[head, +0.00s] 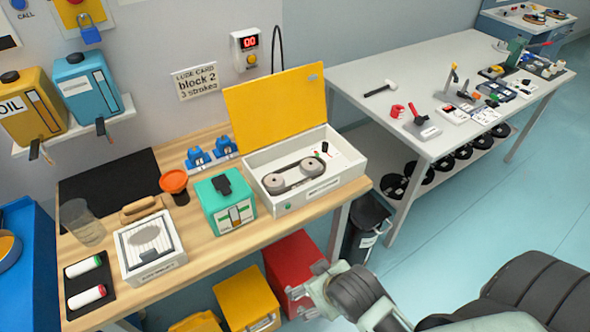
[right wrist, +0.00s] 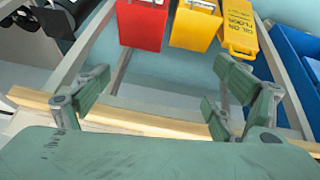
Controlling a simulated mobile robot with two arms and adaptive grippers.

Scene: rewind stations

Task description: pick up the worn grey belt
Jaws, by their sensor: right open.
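A dark grey belt (head: 296,185) runs in a loop around two pale pulleys (head: 274,182) inside a white open box (head: 275,208) on the wooden bench. The box's yellow lid (head: 277,105) stands raised at the back. How worn the belt is cannot be told at this size. My right gripper (head: 306,284) is in front of the bench and below its top, apart from the box. In the right wrist view the right gripper (right wrist: 160,80) is open, with nothing between its fingers. The belt does not show in that view. My left gripper is not in view.
A teal box (head: 222,212) stands left of the white box, with an orange funnel-like cup (head: 174,181) and a white tray (head: 180,248) further left. Red (head: 290,262) and yellow (head: 246,298) bins sit under the bench front. A grey table (head: 385,68) with tools stands right.

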